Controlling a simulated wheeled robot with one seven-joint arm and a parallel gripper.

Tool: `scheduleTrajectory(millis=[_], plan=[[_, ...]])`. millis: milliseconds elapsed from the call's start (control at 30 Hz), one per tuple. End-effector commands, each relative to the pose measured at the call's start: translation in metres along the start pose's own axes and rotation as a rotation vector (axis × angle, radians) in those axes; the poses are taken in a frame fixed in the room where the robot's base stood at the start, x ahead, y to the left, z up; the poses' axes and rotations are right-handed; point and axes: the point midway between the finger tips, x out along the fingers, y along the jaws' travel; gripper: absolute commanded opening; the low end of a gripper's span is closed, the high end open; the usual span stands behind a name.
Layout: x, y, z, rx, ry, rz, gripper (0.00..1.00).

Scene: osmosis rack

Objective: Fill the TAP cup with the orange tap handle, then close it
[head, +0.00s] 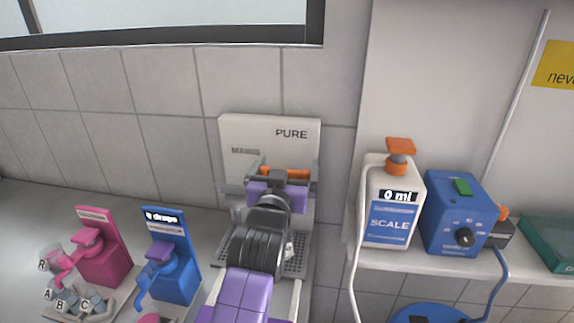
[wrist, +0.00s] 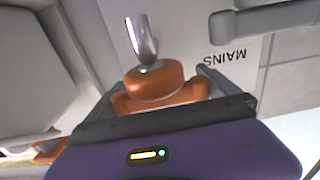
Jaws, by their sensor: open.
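An orange tap handle (wrist: 155,82) with a silver metal spout (wrist: 141,38) shows in the wrist view, beside a white panel lettered MAINS. It sits between the fingers of my gripper (wrist: 150,78), which is open around it; I cannot tell whether they touch. In the head view, part of the orange handle (head: 285,173) shows in front of the white PURE panel (head: 270,135), beyond my gripper (head: 284,180). My arm hides most of the tap and the area below it. I cannot make out the TAP cup in either view.
A SCALE unit (head: 392,222) with an orange top and a "0 ml" display stands right, beside a blue box (head: 456,215). Pink (head: 104,250) and blue (head: 172,262) dispensers stand left, near several lettered cups (head: 68,300). A grey drip grille (head: 293,256) lies below the panel.

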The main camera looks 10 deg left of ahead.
Motion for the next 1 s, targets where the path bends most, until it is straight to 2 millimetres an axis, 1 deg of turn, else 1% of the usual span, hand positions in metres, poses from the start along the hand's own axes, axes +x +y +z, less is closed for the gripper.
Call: scheduleTrajectory(millis=[167, 267, 300, 367, 400, 433, 767, 1000], plan=[[0.000, 0.000, 0.000, 0.000, 0.000, 0.000, 1.00], [0.000, 0.000, 0.000, 0.000, 0.000, 0.000, 0.82], [0.000, 0.000, 0.000, 0.000, 0.000, 0.000, 0.74], [0.000, 0.000, 0.000, 0.000, 0.000, 0.000, 0.63], [0.000, 0.000, 0.000, 0.000, 0.000, 0.000, 0.55], [0.000, 0.000, 0.000, 0.000, 0.000, 0.000, 0.50], [0.002, 0.003, -0.006, -0.004, 0.009, -0.021, 0.50], [0.003, 0.003, -0.011, -0.007, 0.015, -0.101, 0.50]])
